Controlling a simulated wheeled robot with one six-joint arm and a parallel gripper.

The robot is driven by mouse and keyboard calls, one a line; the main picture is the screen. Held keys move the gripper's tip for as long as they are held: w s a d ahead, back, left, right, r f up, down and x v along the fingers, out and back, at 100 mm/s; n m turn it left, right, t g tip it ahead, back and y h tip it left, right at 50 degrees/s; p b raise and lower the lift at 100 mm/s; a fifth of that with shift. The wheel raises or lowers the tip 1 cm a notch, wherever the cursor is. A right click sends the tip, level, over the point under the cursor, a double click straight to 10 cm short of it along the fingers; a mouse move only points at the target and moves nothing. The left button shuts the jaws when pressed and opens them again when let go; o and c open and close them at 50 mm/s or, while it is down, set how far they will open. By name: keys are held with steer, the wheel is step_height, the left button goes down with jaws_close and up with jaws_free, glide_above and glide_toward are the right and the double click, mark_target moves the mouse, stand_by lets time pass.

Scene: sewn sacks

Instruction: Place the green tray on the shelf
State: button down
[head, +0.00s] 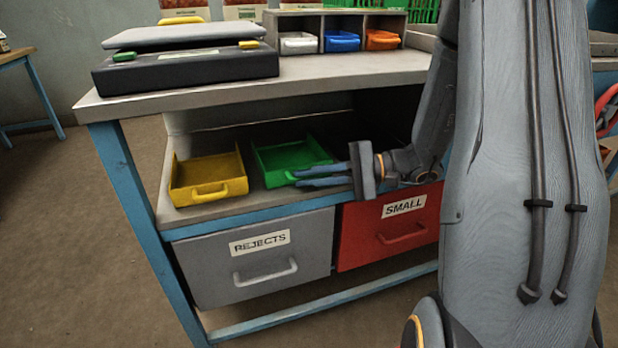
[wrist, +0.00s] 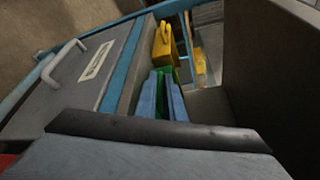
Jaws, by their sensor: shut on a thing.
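The green tray (head: 287,156) sits on the shelf (head: 222,206) under the worktop, in the head view. It lies to the right of the yellow tray. My gripper (head: 298,180) reaches in from the right, and its blue fingers are shut on the green tray's front right side. In the wrist view the fingers (wrist: 164,85) point at a small green part of the tray (wrist: 166,73); most of the tray is hidden there. I cannot tell whether the tray rests fully on the shelf.
A yellow tray (head: 205,172) stands on the shelf at left. Below are a grey REJECTS drawer (head: 215,271) and a red SMALL drawer (head: 362,240). The worktop (head: 190,94) overhangs the shelf, and a blue leg (head: 124,185) stands at left.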

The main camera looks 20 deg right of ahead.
steer(key=c, duration=1.9)
jaws_free()
steer(key=shift+o, duration=0.2)
steer(key=p+v, duration=0.2)
steer(key=v, duration=1)
steer(key=s+a+n+g+h, duration=0.3)
steer(key=s+a+n+h, duration=0.4)
steer(key=a, duration=0.6)
steer(key=s+a+n+g+h, duration=0.3)
steer(key=s+a+n+h, duration=0.4)
steer(key=s+a, duration=0.4)
steer(key=shift+s+a+r, duration=0.35)
steer(key=shift+a+r, duration=0.15)
steer(key=shift+a, duration=0.7)
